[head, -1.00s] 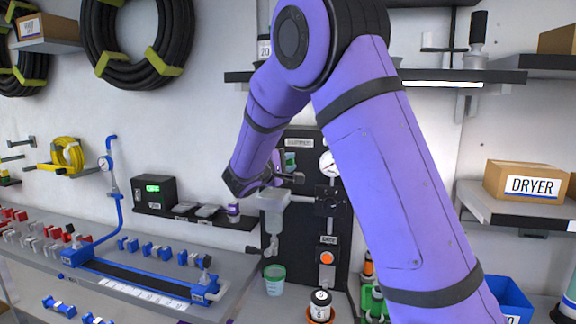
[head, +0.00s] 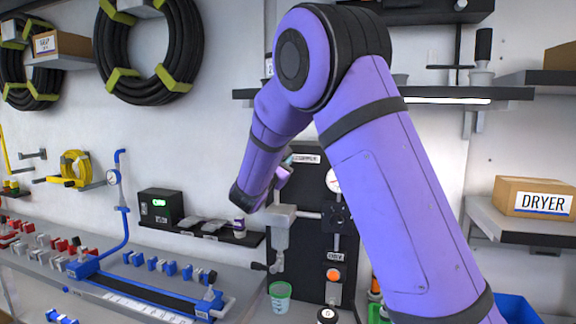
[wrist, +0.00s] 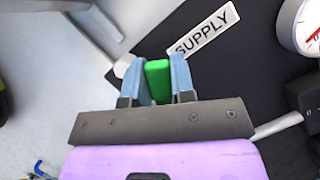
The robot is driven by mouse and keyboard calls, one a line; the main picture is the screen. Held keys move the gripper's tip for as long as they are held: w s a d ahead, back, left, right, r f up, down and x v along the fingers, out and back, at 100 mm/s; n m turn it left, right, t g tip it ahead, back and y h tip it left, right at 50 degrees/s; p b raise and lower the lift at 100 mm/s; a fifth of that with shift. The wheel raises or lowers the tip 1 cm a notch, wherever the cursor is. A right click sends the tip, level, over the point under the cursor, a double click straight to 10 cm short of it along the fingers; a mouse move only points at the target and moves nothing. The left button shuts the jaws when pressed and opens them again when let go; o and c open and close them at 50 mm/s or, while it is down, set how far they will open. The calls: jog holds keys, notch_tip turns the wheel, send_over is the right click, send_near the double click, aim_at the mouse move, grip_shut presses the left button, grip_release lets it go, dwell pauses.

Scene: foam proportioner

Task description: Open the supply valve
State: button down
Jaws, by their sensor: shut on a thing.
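The supply valve's green handle (wrist: 158,82) sits between the two blue-grey fingers of my gripper (wrist: 157,72) in the wrist view. My gripper is shut on it. The white SUPPLY label (wrist: 203,32) is just beyond the fingers to the right, on the dark panel. In the head view the same label (head: 307,158) is near the top of the panel. My gripper (head: 285,166) is just left of and below it, partly hidden by my wrist. The valve body is mostly hidden, so the handle's angle to its pipe is unclear.
A round gauge (wrist: 303,25) is right of the label. A dark knob (head: 337,215) and an orange button (head: 333,274) are lower on the panel. Shelves flank my arm.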

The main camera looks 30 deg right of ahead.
jog(key=n+t, duration=0.1)
jog(key=w+a+n, duration=0.1)
jog(key=n, duration=0.1)
jog(key=n+t+y, duration=0.1)
jog(key=n, duration=0.1)
jog(key=shift+w+a+r+t, duration=0.15)
jog(key=shift+a+r+t, duration=0.1)
jog(key=shift+r+t, duration=0.05)
jog(key=shift+w+a+n+t+y, duration=0.3)
jog(key=shift+n+t+y, duration=0.05)
jog(key=shift+n, duration=0.65)
jog(key=shift+w+a+n+t+y, duration=0.25)
jog(key=shift+n+t+y, duration=0.1)
jog(key=shift+n, duration=0.65)
jog(key=c, duration=1)
grip_release()
jog(key=shift+o, duration=0.2)
jog(key=shift+r, duration=0.1)
jog(key=v, duration=1)
jog(key=shift+s+a+f, duration=0.2)
jog(key=shift+a+f, duration=0.05)
